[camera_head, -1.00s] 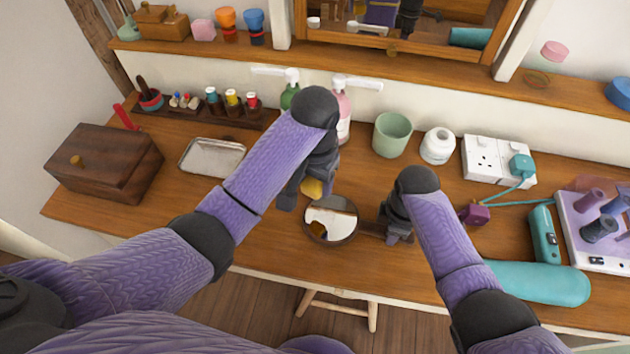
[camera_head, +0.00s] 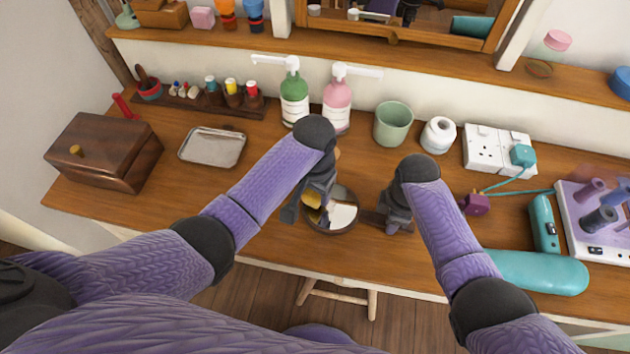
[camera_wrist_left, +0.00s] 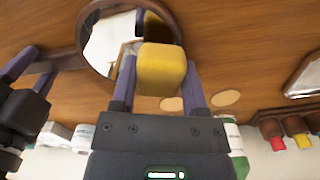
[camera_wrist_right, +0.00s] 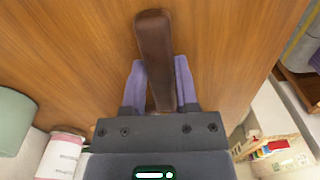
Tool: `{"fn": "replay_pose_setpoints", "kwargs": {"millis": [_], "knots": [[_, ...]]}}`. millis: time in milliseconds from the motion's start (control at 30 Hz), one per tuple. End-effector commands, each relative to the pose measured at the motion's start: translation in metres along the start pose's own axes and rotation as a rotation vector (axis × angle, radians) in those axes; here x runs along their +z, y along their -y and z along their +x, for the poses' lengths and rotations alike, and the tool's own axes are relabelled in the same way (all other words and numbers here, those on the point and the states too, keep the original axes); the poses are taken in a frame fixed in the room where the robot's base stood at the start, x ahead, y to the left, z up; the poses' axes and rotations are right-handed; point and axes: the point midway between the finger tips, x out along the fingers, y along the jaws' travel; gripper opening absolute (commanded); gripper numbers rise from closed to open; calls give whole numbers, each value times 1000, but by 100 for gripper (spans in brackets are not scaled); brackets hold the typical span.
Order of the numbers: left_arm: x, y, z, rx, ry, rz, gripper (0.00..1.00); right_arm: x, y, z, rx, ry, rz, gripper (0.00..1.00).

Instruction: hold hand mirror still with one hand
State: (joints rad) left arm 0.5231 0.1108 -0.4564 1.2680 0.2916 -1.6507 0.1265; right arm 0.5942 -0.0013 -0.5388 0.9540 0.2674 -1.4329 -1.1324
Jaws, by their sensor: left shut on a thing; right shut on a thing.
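The round hand mirror (camera_head: 344,215) is low over the front middle of the wooden table, glass up. Its dark brown handle (camera_wrist_right: 155,45) points right in the head view. My right gripper (camera_wrist_right: 160,80) is shut on that handle. My left gripper (camera_wrist_left: 160,85) is shut on a yellow sponge-like block (camera_wrist_left: 161,70). In the head view the block (camera_head: 312,197) overlaps the mirror's left part, and my left wrist hides some of the rim. The mirror also shows behind the block in the left wrist view (camera_wrist_left: 105,45). I cannot tell whether the block touches the glass.
A green pump bottle (camera_head: 294,100) and a pink one (camera_head: 337,105) stand behind my left wrist. A green cup (camera_head: 393,125), white jar (camera_head: 438,136) and socket block (camera_head: 486,148) stand at the back. A metal tray (camera_head: 212,147) and wooden box (camera_head: 105,150) are left.

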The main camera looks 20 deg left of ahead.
Motion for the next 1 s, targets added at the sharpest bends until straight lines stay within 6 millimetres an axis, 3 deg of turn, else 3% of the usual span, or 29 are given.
{"fn": "replay_pose_setpoints", "kwargs": {"millis": [1000], "knots": [[0, 0, 10, 0, 1, 0, 10, 0, 0, 0, 1, -1, 0, 0]]}}
